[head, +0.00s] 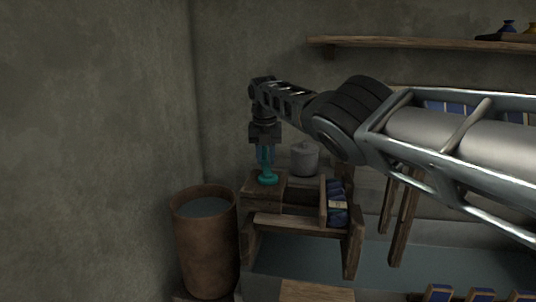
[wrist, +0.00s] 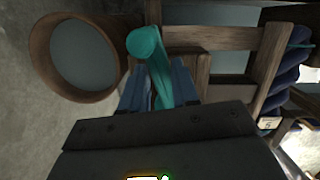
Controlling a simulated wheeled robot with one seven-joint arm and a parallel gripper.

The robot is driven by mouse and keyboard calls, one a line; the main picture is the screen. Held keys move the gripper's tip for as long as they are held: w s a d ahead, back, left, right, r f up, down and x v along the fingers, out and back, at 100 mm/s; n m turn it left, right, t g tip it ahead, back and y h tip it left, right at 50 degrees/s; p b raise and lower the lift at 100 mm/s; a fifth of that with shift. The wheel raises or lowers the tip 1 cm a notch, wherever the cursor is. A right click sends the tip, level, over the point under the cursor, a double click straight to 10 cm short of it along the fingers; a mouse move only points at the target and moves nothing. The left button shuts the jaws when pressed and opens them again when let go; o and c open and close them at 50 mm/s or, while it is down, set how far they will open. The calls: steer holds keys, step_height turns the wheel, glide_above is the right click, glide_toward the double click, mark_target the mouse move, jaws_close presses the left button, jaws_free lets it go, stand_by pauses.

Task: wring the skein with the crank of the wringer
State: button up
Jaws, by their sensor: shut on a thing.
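The teal crank (head: 267,179) stands at the wooden post of the wringer frame (head: 290,221). My gripper (head: 266,160) points down from above, its blue fingers on either side of the crank and shut on it. In the wrist view the crank (wrist: 145,42) runs between the two fingers (wrist: 160,88), its round knob showing beyond them. Dark blue yarn (head: 337,207) with a pale label sits at the right of the frame; it also shows in the wrist view (wrist: 288,65). I cannot tell whether this is the skein or how tightly it is twisted.
A brown barrel (head: 205,252) of grey liquid stands close on the left. A grey lidded pot (head: 304,160) is just behind the crank. A wall shelf (head: 420,41) with small bottles is above my arm. More blue bundles (head: 438,294) lie at the lower right.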

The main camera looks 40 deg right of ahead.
steer(key=shift+o, duration=0.3)
steer(key=shift+w+a+f+p, duration=0.15)
steer(key=shift+a+p, duration=0.95)
steer(key=shift+a, duration=0.35)
steer(key=shift+a+p, duration=0.3)
steer(key=shift+p, duration=0.05)
jaws_close()
steer(key=shift+a+f, duration=0.1)
steer(key=shift+a, duration=0.15)
steer(key=a+p, duration=0.1)
steer(key=p, duration=0.1)
steer(key=shift+p, duration=0.3)
steer(key=shift+a+p, duration=0.55)
steer(key=shift+p, duration=0.1)
steer(key=s+a+p, duration=0.3)
steer(key=a+p, duration=0.2)
steer(key=p, duration=0.6)
steer(key=shift+s, duration=0.35)
steer(key=shift+a+p, duration=0.1)
steer(key=shift+p, duration=0.25)
